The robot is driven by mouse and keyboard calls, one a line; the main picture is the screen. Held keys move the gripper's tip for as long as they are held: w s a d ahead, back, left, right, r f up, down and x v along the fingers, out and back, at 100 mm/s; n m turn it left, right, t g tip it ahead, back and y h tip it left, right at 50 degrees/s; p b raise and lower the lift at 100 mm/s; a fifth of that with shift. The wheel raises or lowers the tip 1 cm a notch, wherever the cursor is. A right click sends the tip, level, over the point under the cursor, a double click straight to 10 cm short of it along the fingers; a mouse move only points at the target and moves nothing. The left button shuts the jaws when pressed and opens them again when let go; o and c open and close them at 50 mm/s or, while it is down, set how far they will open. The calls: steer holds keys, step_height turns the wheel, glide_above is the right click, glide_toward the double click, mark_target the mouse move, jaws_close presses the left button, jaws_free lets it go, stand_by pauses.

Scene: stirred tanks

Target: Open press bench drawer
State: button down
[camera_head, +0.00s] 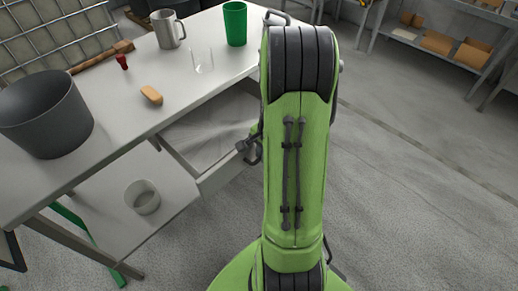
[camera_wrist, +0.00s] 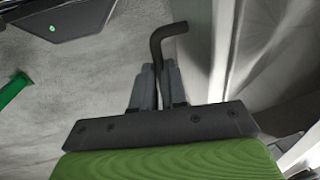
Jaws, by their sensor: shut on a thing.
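The press bench (camera_head: 118,115) is a white-topped bench at the left in the head view. Its drawer (camera_head: 205,133) is pulled out below the top, and its inside shows as pale and empty. The drawer front (camera_head: 222,173) is partly behind my green arm. In the wrist view my gripper (camera_wrist: 161,72) is shut on the dark bent bar of the drawer handle (camera_wrist: 167,34). The drawer's pale front and inside (camera_wrist: 270,50) lie right of the fingers. In the head view the handle and my gripper (camera_head: 248,150) show only partly at the arm's left edge.
On the bench top are a grey bucket (camera_head: 45,115), a steel mug (camera_head: 167,30), a green cup (camera_head: 235,22), a clear glass (camera_head: 202,60), a tan block (camera_head: 151,95) and a red piece (camera_head: 122,62). Floor at right is clear.

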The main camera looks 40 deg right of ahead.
steer(key=shift+s+d, duration=0.1)
steer(key=shift+s, duration=1.25)
steer(key=c, duration=1.2)
jaws_free()
steer(key=shift+o, duration=0.2)
steer(key=s+r+p, duration=0.3)
steer(key=r+p, duration=0.3)
steer(key=r, duration=0.9)
steer(key=shift+r, duration=0.25)
